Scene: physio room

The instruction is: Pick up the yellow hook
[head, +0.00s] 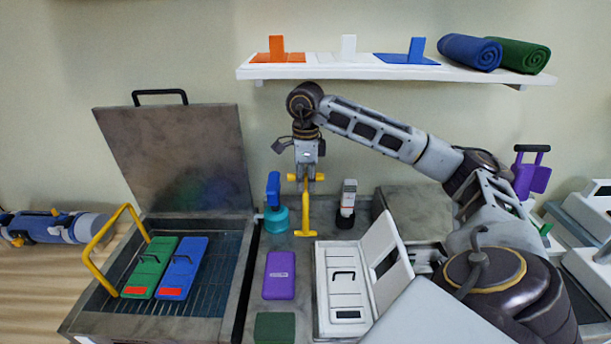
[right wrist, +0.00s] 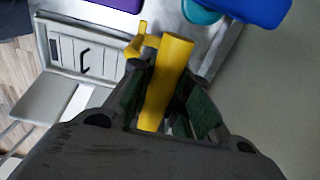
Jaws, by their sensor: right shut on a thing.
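The yellow hook (head: 306,212) hangs upright below my right gripper (head: 307,168) in the head view, with a short crossbar at its top and a bent foot at its lower end. The right gripper is shut on its upper part. In the right wrist view the yellow hook (right wrist: 165,80) runs between the two dark fingers of the gripper (right wrist: 172,105). Whether its foot touches the counter I cannot tell.
A blue-topped teal bottle (head: 276,215) and a grey-white bottle (head: 347,203) stand on either side of the hook. An open tank (head: 215,290) with green and blue packs is left. A purple block (head: 280,275) and open white case (head: 341,290) lie in front. A shelf (head: 340,72) is above.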

